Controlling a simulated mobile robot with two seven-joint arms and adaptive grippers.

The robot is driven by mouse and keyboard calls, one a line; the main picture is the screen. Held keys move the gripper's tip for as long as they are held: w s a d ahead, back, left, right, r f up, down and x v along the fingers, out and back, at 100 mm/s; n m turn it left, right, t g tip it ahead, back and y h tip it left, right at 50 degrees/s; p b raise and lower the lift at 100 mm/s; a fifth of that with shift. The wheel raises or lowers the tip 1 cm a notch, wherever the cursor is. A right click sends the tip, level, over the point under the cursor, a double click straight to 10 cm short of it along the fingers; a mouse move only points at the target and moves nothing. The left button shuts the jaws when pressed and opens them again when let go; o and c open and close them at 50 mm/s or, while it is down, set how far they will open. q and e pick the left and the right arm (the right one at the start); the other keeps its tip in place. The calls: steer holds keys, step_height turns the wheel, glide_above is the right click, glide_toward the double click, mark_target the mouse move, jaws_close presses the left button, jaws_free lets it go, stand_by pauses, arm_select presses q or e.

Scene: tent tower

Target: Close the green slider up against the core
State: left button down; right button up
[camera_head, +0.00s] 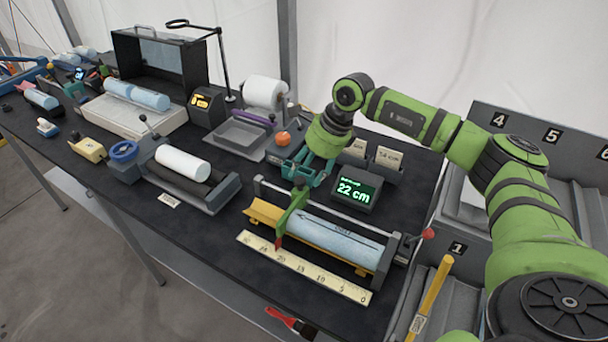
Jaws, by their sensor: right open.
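The green slider (292,208) sits on the rail of the measuring trough, with a red pointer tip hanging over the ruler (303,267). The core (340,238) is a pale blue cylinder with an arrow on it, lying in the yellow trough (262,211). The slider stands around the core's left end; whether they touch I cannot tell. A display (356,191) behind reads 22 cm. My right gripper (303,180) is open, pointing down just above the slider's top; its fingers partly overlap that area, so contact is unclear. My left gripper is not in view.
A red-knobbed end stop (428,234) closes the trough's right end. Card holders (388,158) stand behind the display. A white roll on a cradle (182,163) and a grey tray (240,135) are left. A yellow stick (430,296) and numbered bins (555,136) are right.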

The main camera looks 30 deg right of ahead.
steer(key=v, duration=0.9)
